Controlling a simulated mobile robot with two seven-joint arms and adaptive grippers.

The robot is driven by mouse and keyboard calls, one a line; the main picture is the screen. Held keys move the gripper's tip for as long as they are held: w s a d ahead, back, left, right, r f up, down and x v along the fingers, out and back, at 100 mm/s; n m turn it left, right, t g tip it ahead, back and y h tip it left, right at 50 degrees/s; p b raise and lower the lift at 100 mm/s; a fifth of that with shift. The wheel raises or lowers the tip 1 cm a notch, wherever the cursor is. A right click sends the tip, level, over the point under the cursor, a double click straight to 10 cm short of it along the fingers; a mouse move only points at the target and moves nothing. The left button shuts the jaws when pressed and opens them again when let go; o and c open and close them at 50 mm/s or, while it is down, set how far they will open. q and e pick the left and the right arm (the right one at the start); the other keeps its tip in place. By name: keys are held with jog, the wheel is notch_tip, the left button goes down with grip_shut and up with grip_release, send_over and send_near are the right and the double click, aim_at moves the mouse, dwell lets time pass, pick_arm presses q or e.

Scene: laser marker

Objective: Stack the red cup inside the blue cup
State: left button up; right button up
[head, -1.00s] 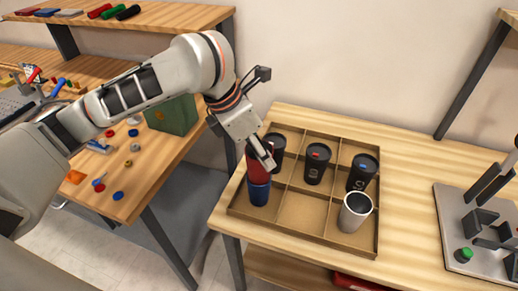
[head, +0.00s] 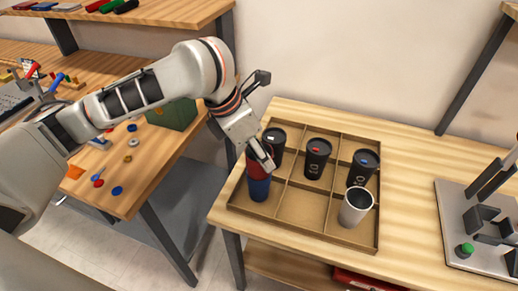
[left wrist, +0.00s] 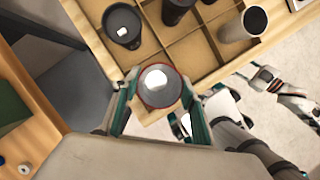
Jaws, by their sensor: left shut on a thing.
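The red cup (head: 257,167) is between the fingers of my left gripper (head: 262,160), which is shut on it. It stands upright at the mouth of the blue cup (head: 259,189), in the front left compartment of the tray. The red cup's lower part is hidden, apparently inside the blue cup; how deep I cannot tell. In the left wrist view the red cup's round open top (left wrist: 160,86) sits between the teal-edged fingers, and the blue cup is hidden beneath it. My right gripper (left wrist: 262,80) seems to show at the right there; its opening is unclear.
The divided cardboard tray (head: 304,220) also holds several dark lidded cups, such as one with a red mark (head: 318,158), and a grey-white open cup (head: 355,207). A grey metal fixture plate (head: 455,225) lies at the right. Table between them is clear.

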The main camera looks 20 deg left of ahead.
pick_arm(q)
jog(key=shift+f, duration=0.6)
jog(key=o, duration=0.8)
jog(key=shift+o, duration=0.5)
jog(key=o, duration=0.5)
jog(key=shift+r, duration=0.1)
